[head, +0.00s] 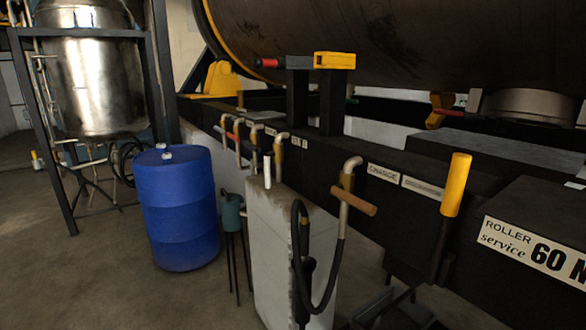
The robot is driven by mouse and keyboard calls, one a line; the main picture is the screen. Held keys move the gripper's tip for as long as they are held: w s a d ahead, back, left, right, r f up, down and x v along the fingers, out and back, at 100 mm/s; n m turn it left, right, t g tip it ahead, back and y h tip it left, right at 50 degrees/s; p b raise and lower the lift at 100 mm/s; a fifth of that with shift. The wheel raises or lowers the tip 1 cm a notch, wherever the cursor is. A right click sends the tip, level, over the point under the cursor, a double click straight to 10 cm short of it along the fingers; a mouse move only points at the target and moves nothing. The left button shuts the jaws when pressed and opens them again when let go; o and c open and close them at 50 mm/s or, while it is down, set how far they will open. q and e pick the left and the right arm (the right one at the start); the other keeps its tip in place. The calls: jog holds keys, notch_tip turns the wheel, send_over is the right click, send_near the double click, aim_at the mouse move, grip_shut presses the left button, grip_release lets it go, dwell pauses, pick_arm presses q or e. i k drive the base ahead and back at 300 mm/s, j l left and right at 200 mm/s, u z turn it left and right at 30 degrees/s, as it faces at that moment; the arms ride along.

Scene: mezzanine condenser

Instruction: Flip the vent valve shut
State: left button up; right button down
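No part is readably marked as the vent valve, and I cannot tell which one it is. Several bent pipes with handles stand along the dark ledge. One is a near pipe with a brown crossbar handle (354,201), set crosswise. A small pipe with a red handle (231,135) is farther left. A thick yellow handle (456,185) stands upright on a dark rod at the right. Neither of my grippers shows.
A blue drum (176,207) stands on the floor at left, before a shiny steel tank (90,85) in a frame. A pale box (280,245) with a black hose (334,284) stands in front of the ledge. A large dark cylinder (420,50) fills the back. Floor at lower left is clear.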

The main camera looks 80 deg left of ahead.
aim_at(266, 159)
jog(key=u, duration=2.9)
